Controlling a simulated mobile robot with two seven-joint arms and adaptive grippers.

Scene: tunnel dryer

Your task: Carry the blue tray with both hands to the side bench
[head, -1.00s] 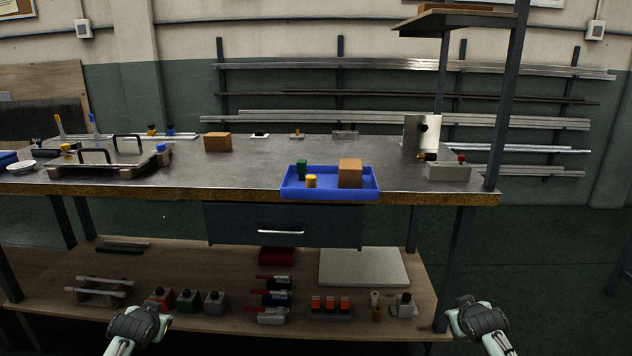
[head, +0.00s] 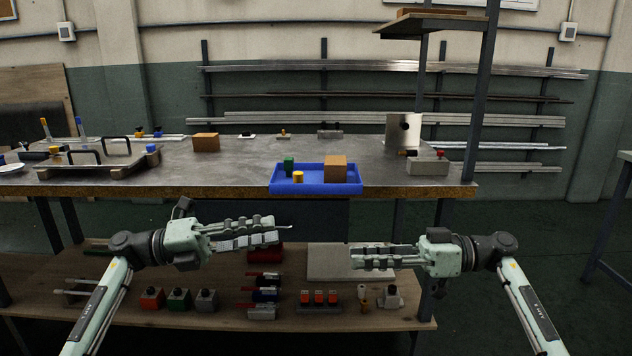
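The blue tray (head: 318,188) lies flat at the front edge of the metal-topped workbench. In it are a green block (head: 289,165), a yellow cylinder (head: 298,177) and a brown box (head: 335,169). My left gripper (head: 284,234) points right and my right gripper (head: 350,256) points left. Both show below the tray in the picture, in front of the bench. They are apart from the tray, empty, with fingers spread. A piece of a table (head: 626,156) with dark legs shows at the right edge; I cannot tell if it is the side bench.
A dark post (head: 478,95) and a grey block with a red knob (head: 428,166) stand right of the tray. A handled fixture (head: 98,163) stands on the left. The bench top (head: 225,175) left of the tray is clear. A lower shelf (head: 222,318) holds several parts.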

